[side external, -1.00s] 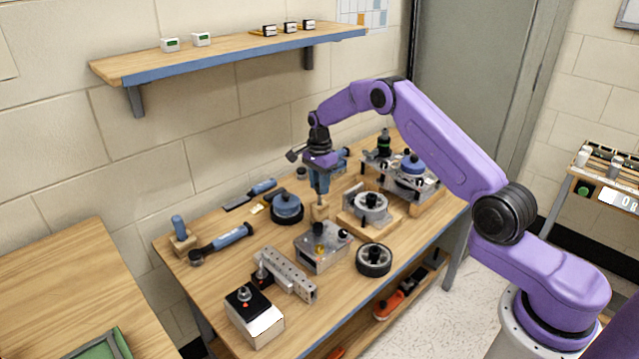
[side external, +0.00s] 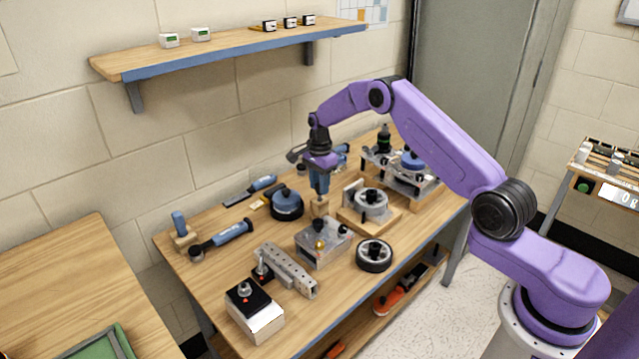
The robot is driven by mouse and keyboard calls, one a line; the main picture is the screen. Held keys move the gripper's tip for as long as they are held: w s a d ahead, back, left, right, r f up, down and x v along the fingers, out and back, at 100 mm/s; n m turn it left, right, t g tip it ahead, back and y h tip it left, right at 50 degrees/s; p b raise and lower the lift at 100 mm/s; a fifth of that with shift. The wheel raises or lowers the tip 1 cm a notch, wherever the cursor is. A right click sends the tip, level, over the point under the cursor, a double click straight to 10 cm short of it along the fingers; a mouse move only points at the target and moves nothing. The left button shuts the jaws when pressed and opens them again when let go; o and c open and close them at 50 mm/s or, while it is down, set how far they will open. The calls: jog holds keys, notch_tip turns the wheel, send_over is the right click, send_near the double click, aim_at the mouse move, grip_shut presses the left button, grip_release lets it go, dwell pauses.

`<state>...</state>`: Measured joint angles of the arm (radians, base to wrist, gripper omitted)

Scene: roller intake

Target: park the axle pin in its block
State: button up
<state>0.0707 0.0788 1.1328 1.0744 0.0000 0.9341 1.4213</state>
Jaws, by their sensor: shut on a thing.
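My gripper (side external: 319,192) points straight down over the middle of the bench. It is shut on the axle pin, which is mostly hidden between the fingers and the block. A small light-wood block (side external: 320,209) stands on the bench directly under the fingertips. The pin's lower end appears to be at or in the top of the block; the view is too small to tell how deep it sits.
A blue-topped round part (side external: 287,203) stands close left of the block. A wheel hub on a wooden fixture (side external: 369,203) stands close right. A grey metal box (side external: 322,245) is in front, with a black-rimmed wheel (side external: 374,255) beside it.

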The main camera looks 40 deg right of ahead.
jog(key=shift+f, duration=1.2)
dwell(0.5)
jog(key=o, duration=1.1)
jog(key=shift+o, duration=0.2)
jog(key=shift+r, duration=0.1)
notch_tip(320, 180, up, 16)
jog(key=r, duration=0.1)
jog(key=s+a+r+n, duration=0.4)
jog(key=s+a+n, duration=0.25)
jog(key=a, duration=0.45)
jog(key=s+a+r+n, duration=0.3)
jog(key=s+a+n, duration=0.5)
jog(key=s, duration=0.4)
jog(key=s+d+f+n, duration=0.1)
jog(key=s+d+n, duration=0.1)
jog(key=s+n, duration=0.6)
jog(key=s+d+f+n, duration=0.2)
jog(key=s+n, duration=0.6)
jog(key=s, duration=1.2)
jog(key=shift+s+d, duration=0.35)
jog(key=shift+d, duration=0.25)
